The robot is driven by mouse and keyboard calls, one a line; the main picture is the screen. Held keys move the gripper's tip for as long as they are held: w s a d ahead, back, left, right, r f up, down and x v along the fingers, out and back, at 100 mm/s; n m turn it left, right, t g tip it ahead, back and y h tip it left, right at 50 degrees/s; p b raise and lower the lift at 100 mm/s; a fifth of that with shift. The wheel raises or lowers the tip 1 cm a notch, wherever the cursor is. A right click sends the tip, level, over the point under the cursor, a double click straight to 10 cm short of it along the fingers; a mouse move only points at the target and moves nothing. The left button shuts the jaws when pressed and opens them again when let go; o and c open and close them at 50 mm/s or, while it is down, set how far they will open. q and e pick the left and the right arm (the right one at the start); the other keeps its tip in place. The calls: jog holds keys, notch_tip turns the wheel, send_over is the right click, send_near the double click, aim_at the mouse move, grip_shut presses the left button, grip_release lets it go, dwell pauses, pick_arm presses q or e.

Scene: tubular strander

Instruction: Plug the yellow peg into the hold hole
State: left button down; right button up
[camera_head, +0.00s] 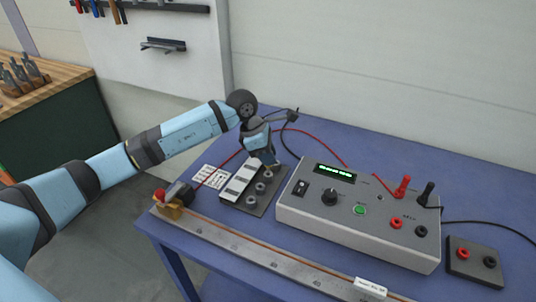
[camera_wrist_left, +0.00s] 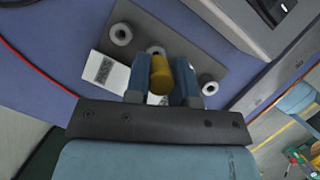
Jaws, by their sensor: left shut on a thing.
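The yellow peg (camera_wrist_left: 160,78) is between the two blue fingers of my left gripper (camera_wrist_left: 160,84) in the left wrist view. The gripper is shut on it. The peg overlaps a dark plate with grey ring-shaped holes; one ring (camera_wrist_left: 121,34) shows to the upper left and another (camera_wrist_left: 207,85) to the lower right. Whether the peg's far end is in a hole or above it, I cannot tell. In the head view my left gripper (camera_head: 264,158) is over the far end of the hole plate (camera_head: 238,200). Its labels are unreadable, so I cannot tell which is hold.
A grey control box (camera_head: 358,222) with a green display stands right of the plate. A metal rail (camera_head: 245,246) with a red-knobbed clamp (camera_head: 162,196) runs along the front. Red and black leads cross the blue table (camera_head: 470,187). A small socket block (camera_head: 474,263) is at right.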

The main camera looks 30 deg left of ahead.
pick_arm(q)
jog(key=shift+f+b, duration=0.95)
jog(key=shift+f, duration=0.35)
pick_arm(e)
jog(key=shift+f, duration=0.95)
pick_arm(q)
jog(key=shift+f+b, duration=0.35)
jog(key=shift+f, duration=0.05)
pick_arm(e)
jog(key=shift+f, duration=0.15)
pick_arm(q)
jog(key=c, duration=0.9)
grip_release()
jog(key=shift+v, duration=1)
jog(key=v, duration=1.2)
pick_arm(e)
jog(key=shift+w+a+r, duration=0.15)
jog(key=shift+r, duration=0.35)
